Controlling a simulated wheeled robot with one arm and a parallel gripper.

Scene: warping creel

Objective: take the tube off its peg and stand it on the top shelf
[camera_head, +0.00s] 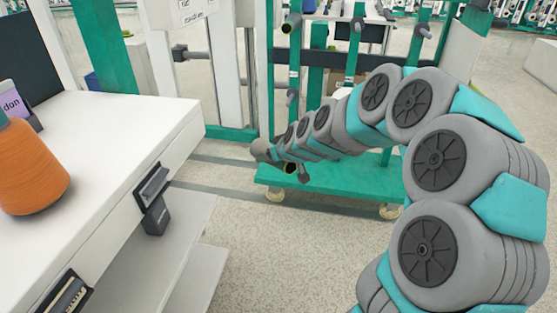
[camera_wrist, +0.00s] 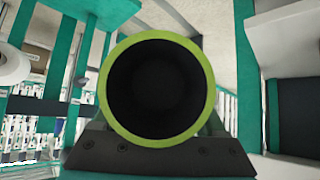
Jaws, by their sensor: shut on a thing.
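My gripper (camera_wrist: 160,146) is shut on a tube (camera_wrist: 203,66), with its dark jaws on either side of the tube's lower part in the wrist view. The tube's round open end faces the wrist camera, with a yellow-green rim and a dark inside. My arm hides most of the gripper there. I cannot tell whether a peg is still inside the tube.
The green creel trolley (camera_head: 340,180) stands on castors, with several pegs on its posts. At left, a white table (camera_head: 110,130) carries an orange yarn cone (camera_head: 32,180). Floor between them is clear.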

